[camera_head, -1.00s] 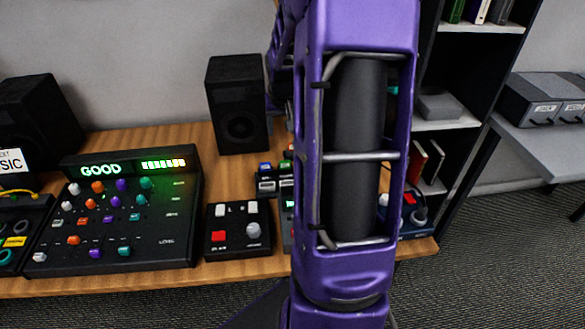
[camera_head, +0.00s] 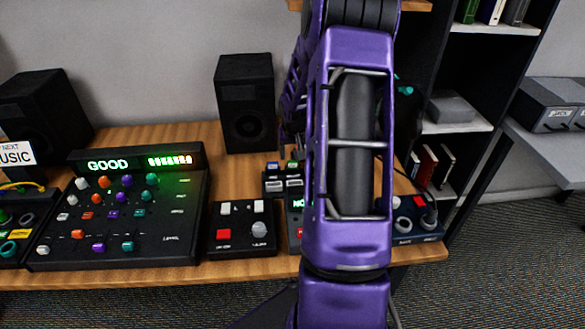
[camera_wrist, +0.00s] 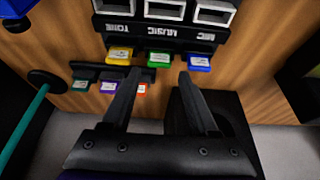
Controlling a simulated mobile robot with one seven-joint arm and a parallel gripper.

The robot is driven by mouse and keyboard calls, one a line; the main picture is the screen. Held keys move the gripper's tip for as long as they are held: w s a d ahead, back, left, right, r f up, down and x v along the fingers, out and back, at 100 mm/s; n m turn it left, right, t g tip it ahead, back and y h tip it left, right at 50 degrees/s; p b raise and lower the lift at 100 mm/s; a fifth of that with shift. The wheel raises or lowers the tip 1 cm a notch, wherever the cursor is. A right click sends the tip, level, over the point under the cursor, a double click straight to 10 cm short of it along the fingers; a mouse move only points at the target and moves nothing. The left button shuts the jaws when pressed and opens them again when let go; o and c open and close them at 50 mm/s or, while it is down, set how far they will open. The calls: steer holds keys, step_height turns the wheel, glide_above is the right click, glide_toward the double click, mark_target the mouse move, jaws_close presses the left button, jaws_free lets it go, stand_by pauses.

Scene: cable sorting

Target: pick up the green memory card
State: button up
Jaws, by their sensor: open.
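In the wrist view the green memory card (camera_wrist: 158,59) sits in a row between a yellow card (camera_wrist: 119,54) and a blue card (camera_wrist: 199,63), along the edge of a black slotted box (camera_wrist: 160,30). My gripper (camera_wrist: 160,75) is open, with its fingertips just short of the green card and one to each side of it. Nothing is between the fingers at the tips. In the head view my purple arm hides the gripper and part of the box (camera_head: 283,184).
A second black rack (camera_wrist: 92,70) holds teal (camera_wrist: 80,85), purple (camera_wrist: 108,86) and red (camera_wrist: 141,90) cards close to the left finger. A black speaker (camera_head: 245,105) stands behind. A small control box (camera_head: 242,228) and a large mixer (camera_head: 120,210) are on the wooden desk.

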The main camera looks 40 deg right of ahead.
mark_target(293, 161)
steer(key=x, duration=0.4)
steer(key=shift+d+f, duration=0.1)
jaws_close()
